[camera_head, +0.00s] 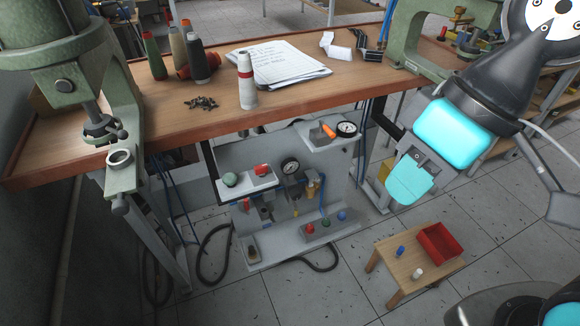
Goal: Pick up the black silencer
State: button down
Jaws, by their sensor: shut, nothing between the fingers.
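I cannot make out the black silencer for certain. A pale panel (265,245) under the workbench carries pneumatic parts, with a small dark shape (317,136) beside an orange piece (328,131) on its upper right shelf; it is too small to identify. A low wooden stool (392,266) holds a small blue part (400,250), a small white part (417,272) and a red tray (440,243). My gripper (406,186) is shut and empty, pointing down above and behind the stool, to the right of the panel. It touches none of these parts.
The wooden workbench (310,98) overhangs the panel, with thread cones and a clipboard (280,62) on top. Green machines flank the bench. Black hoses (215,255) lie on the floor. Tiled floor is open around the stool.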

aim_at(251, 248)
jog(key=u, duration=3.3)
jog(key=k, duration=1.05)
jog(key=z, duration=1)
jog(key=i, duration=0.5)
jog(key=z, duration=0.05)
